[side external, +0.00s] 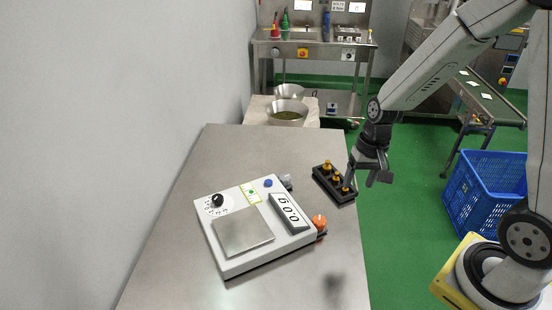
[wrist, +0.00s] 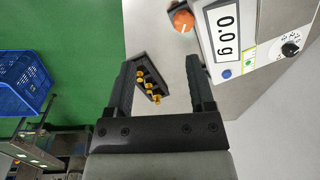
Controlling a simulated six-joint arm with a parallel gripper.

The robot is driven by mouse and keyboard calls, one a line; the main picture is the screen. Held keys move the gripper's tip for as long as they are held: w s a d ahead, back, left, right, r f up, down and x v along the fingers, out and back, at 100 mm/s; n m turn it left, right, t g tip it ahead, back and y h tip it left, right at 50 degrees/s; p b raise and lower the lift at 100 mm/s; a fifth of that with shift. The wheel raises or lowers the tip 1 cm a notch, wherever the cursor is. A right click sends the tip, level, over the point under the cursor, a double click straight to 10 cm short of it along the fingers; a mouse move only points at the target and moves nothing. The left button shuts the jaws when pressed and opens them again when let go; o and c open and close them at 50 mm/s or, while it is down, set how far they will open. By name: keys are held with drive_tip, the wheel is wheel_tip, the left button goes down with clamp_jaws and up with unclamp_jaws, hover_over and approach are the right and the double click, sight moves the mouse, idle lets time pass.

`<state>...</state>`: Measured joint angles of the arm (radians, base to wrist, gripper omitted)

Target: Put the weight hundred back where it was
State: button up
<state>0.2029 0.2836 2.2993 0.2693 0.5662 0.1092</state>
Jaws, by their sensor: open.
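Several brass weights (side external: 336,178) stand in a black holder block (side external: 322,181) at the right edge of the steel table. They also show in the wrist view (wrist: 145,86), between my fingers in the picture. I cannot tell which one is the hundred weight. The white scale (side external: 232,258) stands left of the holder. Its pan (side external: 242,231) is bare, and its display (wrist: 229,31) reads 0.0 g. My gripper (side external: 368,182) is open and empty, just right of the holder and above it; it also shows in the wrist view (wrist: 160,62).
An orange knob (side external: 319,221) sits at the scale's right side, and it shows near my fingertips (wrist: 183,20). A metal bowl (side external: 288,112) stands beyond the table's far end. A blue crate (side external: 485,195) is on the green floor at right. The table's far part is clear.

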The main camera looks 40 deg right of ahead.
drive_tip(key=s+a+r+n+t+h, duration=0.1)
drive_tip(key=s+a+r+n+t, duration=0.1)
drive_tip(key=s+a+n, duration=0.2)
drive_tip(key=shift+r+n+h, duration=0.3)
drive_tip(key=shift+r+n, duration=0.1)
drive_tip(key=shift+n, duration=0.7)
idle(0.3)
